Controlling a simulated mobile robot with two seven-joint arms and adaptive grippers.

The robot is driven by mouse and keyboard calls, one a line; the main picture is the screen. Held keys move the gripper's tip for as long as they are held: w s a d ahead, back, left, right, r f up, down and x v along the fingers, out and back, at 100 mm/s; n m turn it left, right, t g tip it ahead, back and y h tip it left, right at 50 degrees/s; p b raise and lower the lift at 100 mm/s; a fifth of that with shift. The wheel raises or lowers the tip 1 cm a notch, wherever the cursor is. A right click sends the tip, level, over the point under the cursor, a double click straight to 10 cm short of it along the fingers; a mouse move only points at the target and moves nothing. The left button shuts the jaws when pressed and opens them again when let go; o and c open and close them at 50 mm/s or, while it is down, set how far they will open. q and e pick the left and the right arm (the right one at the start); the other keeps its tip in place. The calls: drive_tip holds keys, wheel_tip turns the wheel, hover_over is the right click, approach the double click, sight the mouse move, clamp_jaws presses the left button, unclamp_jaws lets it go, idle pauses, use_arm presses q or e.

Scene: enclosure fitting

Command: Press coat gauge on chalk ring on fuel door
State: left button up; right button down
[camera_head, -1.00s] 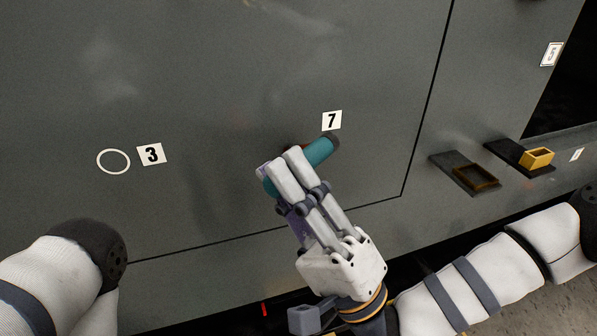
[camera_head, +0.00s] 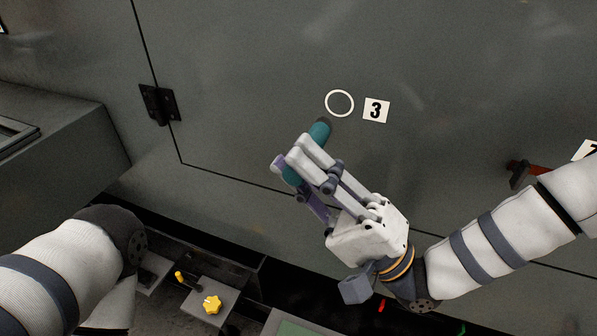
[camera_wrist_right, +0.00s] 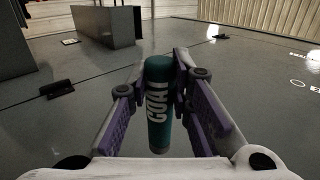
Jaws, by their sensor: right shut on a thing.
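The coat gauge (camera_head: 320,131), a teal cylinder with a dark end, is in my right gripper (camera_head: 294,156). In the right wrist view the gauge (camera_wrist_right: 158,112) stands between both fingers with "COAT" lettering showing. The chalk ring (camera_head: 339,103) is a white outline on the dark grey fuel door (camera_head: 250,70), left of a label "3" (camera_head: 376,110). The gauge's dark end shows just below the ring in the head view; I cannot tell its distance from the door. My left arm shows at lower left, but its gripper is out of view.
A black hinge (camera_head: 159,103) sits at the door's left seam. A reddish bracket (camera_head: 527,168) sticks out at right, near a partly cut-off label. A box with a yellow knob (camera_head: 212,304) stands low at left. The door around the ring is clear.

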sight(321, 141)
drive_tip(key=w, duration=0.1)
drive_tip(key=w+d+b, duration=0.1)
drive_tip(key=w, duration=0.3)
drive_tip(key=shift+d+f, duration=0.1)
drive_tip(key=shift+d, duration=0.3)
use_arm(q)
drive_tip(key=shift+b+x, duration=0.5)
drive_tip(key=shift+x, duration=0.6)
use_arm(e)
drive_tip(key=shift+w+d, duration=0.2)
drive_tip(key=shift+w, duration=0.45)
use_arm(q)
drive_tip(key=shift+s+f, duration=0.1)
drive_tip(key=shift+s, duration=0.05)
use_arm(e)
drive_tip(key=shift+w+d, duration=0.1)
drive_tip(key=shift+w, duration=0.05)
